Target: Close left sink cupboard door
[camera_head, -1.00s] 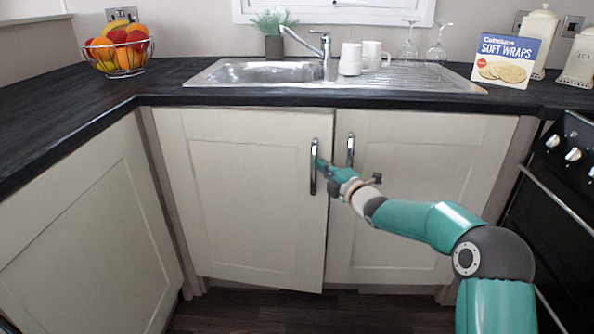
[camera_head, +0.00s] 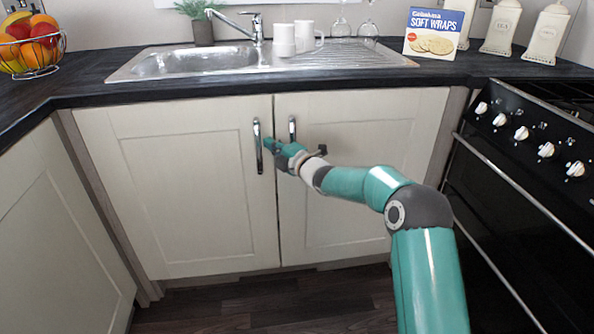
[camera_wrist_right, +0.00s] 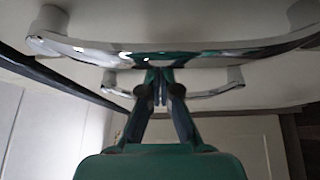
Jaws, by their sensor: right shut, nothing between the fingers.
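The left sink cupboard door (camera_head: 190,190) is cream with a raised frame and looks flush, or almost flush, with the right door (camera_head: 345,200). Its upright chrome handle (camera_head: 257,146) is near its right edge. My right gripper (camera_head: 267,143) is shut and empty, with its fingertips right beside this handle. In the right wrist view the shut fingertips (camera_wrist_right: 160,88) are close to a large chrome handle (camera_wrist_right: 200,55), with a second handle (camera_wrist_right: 200,93) beyond. I cannot tell whether the fingertips touch. My left gripper is not in view.
The sink (camera_head: 195,62) and dark worktop (camera_head: 90,75) are above the doors. A black cooker (camera_head: 520,190) stands at the right, and another cream cupboard (camera_head: 60,235) at the left. The dark floor (camera_head: 270,305) in front is clear.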

